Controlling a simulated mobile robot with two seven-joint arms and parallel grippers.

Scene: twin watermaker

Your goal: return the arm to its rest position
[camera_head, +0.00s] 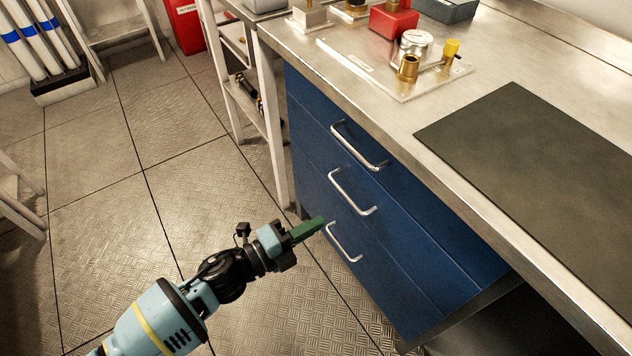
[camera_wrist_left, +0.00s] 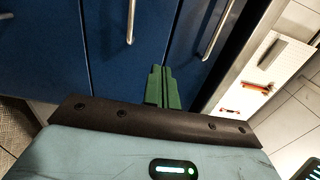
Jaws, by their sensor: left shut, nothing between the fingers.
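My left gripper (camera_head: 309,228) reaches in from the lower left in the head view, with green fingers pressed together and nothing between them. Its tips are close to the bottom drawer handle (camera_head: 344,243) of the blue cabinet; I cannot tell whether they touch it. In the left wrist view the shut green fingers (camera_wrist_left: 162,88) point at the blue drawer fronts (camera_wrist_left: 105,50), between two metal handles. My right gripper is in neither view.
A steel worktop (camera_head: 330,70) over the drawers carries a dark mat (camera_head: 540,170), a red block (camera_head: 393,20) and a brass fitting (camera_head: 408,68). A white shelf rack (camera_head: 262,110) stands left of the cabinet. The tiled floor (camera_head: 190,160) at left is open.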

